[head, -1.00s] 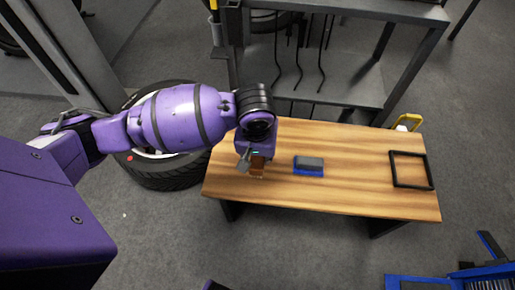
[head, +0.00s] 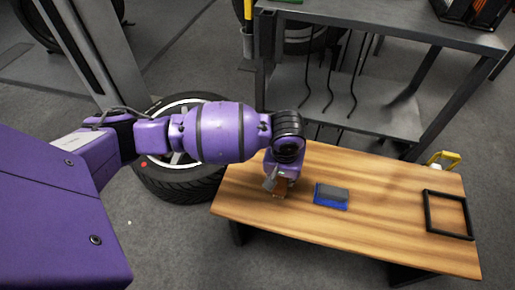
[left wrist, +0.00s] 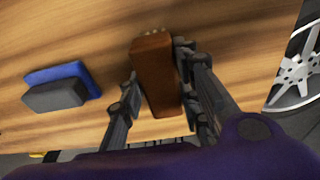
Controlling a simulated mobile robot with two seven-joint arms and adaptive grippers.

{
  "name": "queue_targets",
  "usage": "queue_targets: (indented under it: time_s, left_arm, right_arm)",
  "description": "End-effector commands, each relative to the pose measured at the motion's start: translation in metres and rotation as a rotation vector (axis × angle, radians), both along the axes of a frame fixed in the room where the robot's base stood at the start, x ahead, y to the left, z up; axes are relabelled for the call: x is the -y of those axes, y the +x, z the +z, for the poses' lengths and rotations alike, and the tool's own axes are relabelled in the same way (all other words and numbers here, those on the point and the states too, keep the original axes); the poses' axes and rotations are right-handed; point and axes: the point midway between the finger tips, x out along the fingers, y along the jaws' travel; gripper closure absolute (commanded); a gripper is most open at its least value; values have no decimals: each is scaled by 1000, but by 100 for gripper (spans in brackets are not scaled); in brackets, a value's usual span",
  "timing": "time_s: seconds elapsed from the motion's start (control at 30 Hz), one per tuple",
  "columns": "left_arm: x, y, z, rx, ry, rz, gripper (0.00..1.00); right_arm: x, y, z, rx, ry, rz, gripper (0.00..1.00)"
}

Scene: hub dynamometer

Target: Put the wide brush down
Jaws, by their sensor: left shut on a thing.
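The wide brush shows as a brown block (left wrist: 156,78) with a few pale bristle tips at its far end in the left wrist view. My left gripper (left wrist: 158,72) is shut on it, one finger on each side. In the head view the left gripper (head: 277,182) points down over the left part of the wooden table (head: 390,230), with the brown brush (head: 282,187) at its tips. The brush is at or just above the tabletop; I cannot tell whether it touches. My right gripper is not in view.
A blue and grey block (head: 331,196) lies just right of the brush. A black square frame (head: 447,214) lies at the table's right end. Table between block and frame is clear.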

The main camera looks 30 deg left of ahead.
Motion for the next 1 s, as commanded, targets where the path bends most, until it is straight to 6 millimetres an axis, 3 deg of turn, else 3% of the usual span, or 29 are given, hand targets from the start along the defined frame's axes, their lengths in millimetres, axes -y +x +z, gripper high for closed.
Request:
queue_targets:
  time_s: [0.13,0.17,0.3,0.67,1.0]
  left_arm:
    - [1,2,0,3,-1,0,94]
    - [1,2,-1,3,-1,0,68]
    - [1,1,-1,3,-1,0,50]
    - [0,2,1,3,0,-1,50]
    - [3,-6,69,7,-2,-1,50]
  right_arm:
    - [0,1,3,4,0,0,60]
    - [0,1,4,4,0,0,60]
    - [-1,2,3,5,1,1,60]
    - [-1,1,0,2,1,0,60]
    - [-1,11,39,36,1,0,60]
